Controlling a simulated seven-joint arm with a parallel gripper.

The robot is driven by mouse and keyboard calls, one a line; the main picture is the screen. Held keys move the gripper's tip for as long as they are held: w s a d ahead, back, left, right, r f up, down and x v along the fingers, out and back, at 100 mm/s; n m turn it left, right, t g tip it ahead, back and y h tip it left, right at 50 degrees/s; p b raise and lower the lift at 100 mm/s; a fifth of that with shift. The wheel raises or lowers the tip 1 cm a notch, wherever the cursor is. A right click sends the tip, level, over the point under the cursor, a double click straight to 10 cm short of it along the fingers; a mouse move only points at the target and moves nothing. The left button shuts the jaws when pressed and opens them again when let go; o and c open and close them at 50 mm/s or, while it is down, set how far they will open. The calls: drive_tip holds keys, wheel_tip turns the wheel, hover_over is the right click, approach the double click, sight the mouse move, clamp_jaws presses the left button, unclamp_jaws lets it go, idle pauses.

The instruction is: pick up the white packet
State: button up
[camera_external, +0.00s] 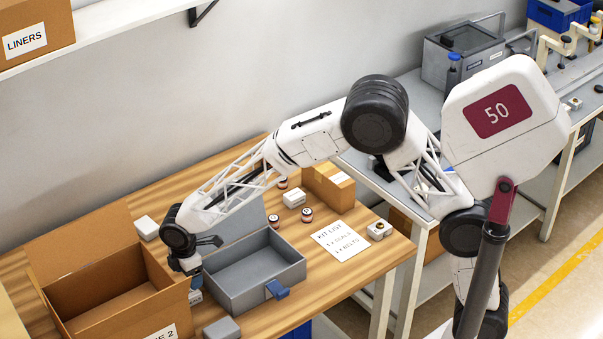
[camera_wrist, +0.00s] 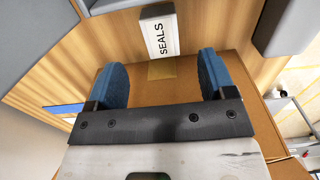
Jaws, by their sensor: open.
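A white packet lettered "SEALS" (camera_wrist: 158,32) lies on the wood table at the top middle of the wrist view, with a tan patch at its near end. My gripper (camera_wrist: 161,72) is open, with its two blue fingers spread apart and nothing between them. The packet shows beyond the fingertips, roughly in line with the gap, and I see no contact. In the external view my gripper (camera_external: 188,263) hangs between the open cardboard carton and the grey drawer box. A small pale item (camera_external: 195,297) shows below it there, mostly hidden; I cannot tell surely that it is the packet.
The open carton (camera_external: 119,307) stands left of my gripper, the open grey drawer box (camera_external: 279,268) right. A grey block (camera_external: 221,328) lies in front. White boxes (camera_external: 146,228) (camera_external: 293,199), small tins (camera_external: 307,215), a brown box (camera_external: 318,184) and a kit list (camera_external: 342,244) lie behind.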

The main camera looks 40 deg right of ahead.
sight(191, 292)
drive_tip(key=shift+f, duration=1.15)
drive_tip(key=shift+a+f, duration=0.15)
drive_tip(key=shift+f, duration=2.45)
drive_tip(key=c, duration=1)
drive_tip(key=shift+r, duration=0.1)
drive_tip(key=shift+r, duration=4.95)
